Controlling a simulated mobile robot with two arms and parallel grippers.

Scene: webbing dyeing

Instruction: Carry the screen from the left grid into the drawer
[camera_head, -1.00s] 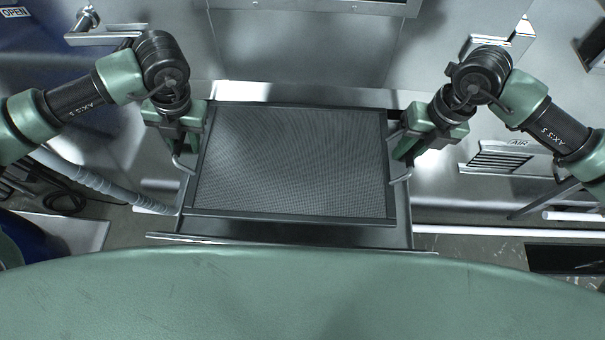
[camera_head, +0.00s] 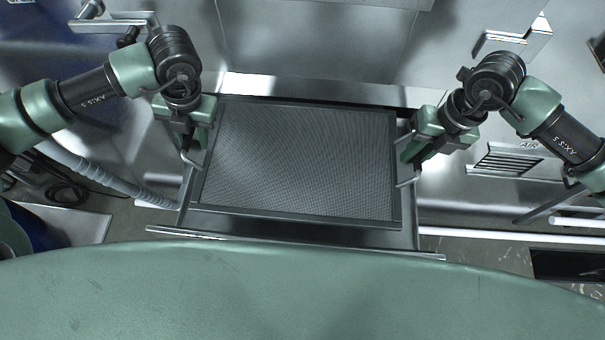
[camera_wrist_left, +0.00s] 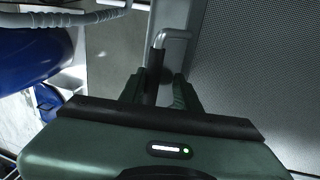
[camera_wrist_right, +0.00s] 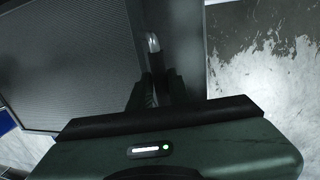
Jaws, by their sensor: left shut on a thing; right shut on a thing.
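The screen (camera_head: 300,160) is a dark rectangular mesh panel in a black frame, at the middle of the head view. It lies roughly level over the pulled-out metal drawer (camera_head: 408,238), whose front edge and sides show around it. I cannot tell whether the screen rests on the drawer or hangs just above it. My left gripper (camera_head: 190,150) is shut on the screen's left handle (camera_wrist_left: 172,38). My right gripper (camera_head: 406,165) is shut on its right handle (camera_wrist_right: 153,44). The screen's mesh also shows in the left wrist view (camera_wrist_left: 260,60) and right wrist view (camera_wrist_right: 70,60).
A metal wall (camera_head: 315,45) stands behind the drawer. A vent (camera_head: 508,160) is on the right, with white pipes (camera_head: 490,234) below it. A grey hose (camera_head: 100,180) and a blue container (camera_head: 32,228) are on the left.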

